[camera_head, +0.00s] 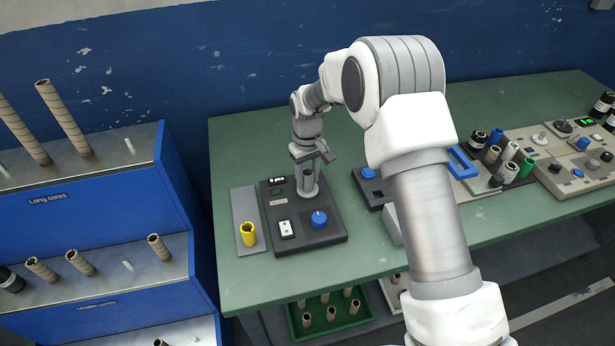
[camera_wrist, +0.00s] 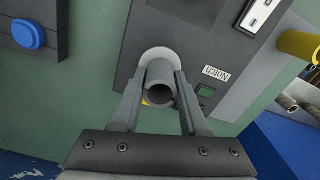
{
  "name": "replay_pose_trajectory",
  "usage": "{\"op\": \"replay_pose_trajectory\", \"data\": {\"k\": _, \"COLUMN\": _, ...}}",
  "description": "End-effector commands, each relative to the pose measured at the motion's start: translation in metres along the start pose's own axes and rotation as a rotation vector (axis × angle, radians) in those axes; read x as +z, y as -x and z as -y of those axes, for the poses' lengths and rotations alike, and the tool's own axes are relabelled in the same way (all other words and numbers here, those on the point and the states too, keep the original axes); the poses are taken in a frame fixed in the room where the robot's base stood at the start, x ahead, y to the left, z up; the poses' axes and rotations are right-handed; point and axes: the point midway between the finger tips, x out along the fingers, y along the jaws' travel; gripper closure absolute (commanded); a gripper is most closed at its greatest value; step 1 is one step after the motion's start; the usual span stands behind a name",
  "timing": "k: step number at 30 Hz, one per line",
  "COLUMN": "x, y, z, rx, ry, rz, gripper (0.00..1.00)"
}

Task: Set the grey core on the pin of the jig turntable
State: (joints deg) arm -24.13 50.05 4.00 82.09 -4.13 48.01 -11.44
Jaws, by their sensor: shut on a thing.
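The grey core (camera_head: 308,184) is a short open tube, upright or nearly so, over the back part of the dark jig box (camera_head: 333,238). My gripper (camera_head: 312,157) is above the box, its fingers pointing down at the core. In the wrist view my gripper (camera_wrist: 160,92) is shut on the core (camera_wrist: 158,75), with one finger on each side of its open end. The pale round turntable (camera_wrist: 156,53) shows just beyond the core. The pin is hidden, and I cannot tell whether the core is around it or only above it.
The jig box bears a blue knob (camera_head: 319,219) and a white switch (camera_head: 286,229). A yellow core (camera_head: 248,234) stands on a grey plate to the left. A blue-buttoned box (camera_head: 368,175) and several rolls lie right. A blue core rack (camera_head: 100,210) stands left of the green table.

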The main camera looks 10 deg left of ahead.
Motion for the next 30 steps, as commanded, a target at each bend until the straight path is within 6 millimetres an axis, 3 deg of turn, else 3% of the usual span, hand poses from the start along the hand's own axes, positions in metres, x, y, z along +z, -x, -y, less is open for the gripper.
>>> {"op": "replay_pose_trajectory", "data": {"k": 9, "x": -0.0002, "y": -0.0006, "z": -0.0001, "rx": 0.000, "ry": 0.000, "rz": -0.001, "gripper": 1.00}}
{"op": "replay_pose_trajectory", "data": {"k": 10, "x": -0.0002, "y": -0.0006, "z": -0.0002, "rx": 0.000, "ry": 0.000, "rz": -0.001, "gripper": 0.51}}
{"op": "replay_pose_trajectory", "data": {"k": 15, "x": -0.0002, "y": -0.0006, "z": -0.0001, "rx": 0.000, "ry": 0.000, "rz": -0.001, "gripper": 0.21}}
{"op": "replay_pose_trajectory", "data": {"k": 21, "x": -0.0001, "y": -0.0007, "z": -0.0001, "rx": 0.000, "ry": 0.000, "rz": 0.000, "gripper": 0.21}}
{"op": "replay_pose_trajectory", "data": {"k": 25, "x": -0.0001, "y": -0.0008, "z": -0.0001, "rx": 0.000, "ry": 0.000, "rz": 0.000, "gripper": 0.00}}
{"op": "replay_pose_trajectory", "data": {"k": 30, "x": -0.0001, "y": -0.0008, "z": -0.0001, "rx": 0.000, "ry": 0.000, "rz": 0.000, "gripper": 0.00}}
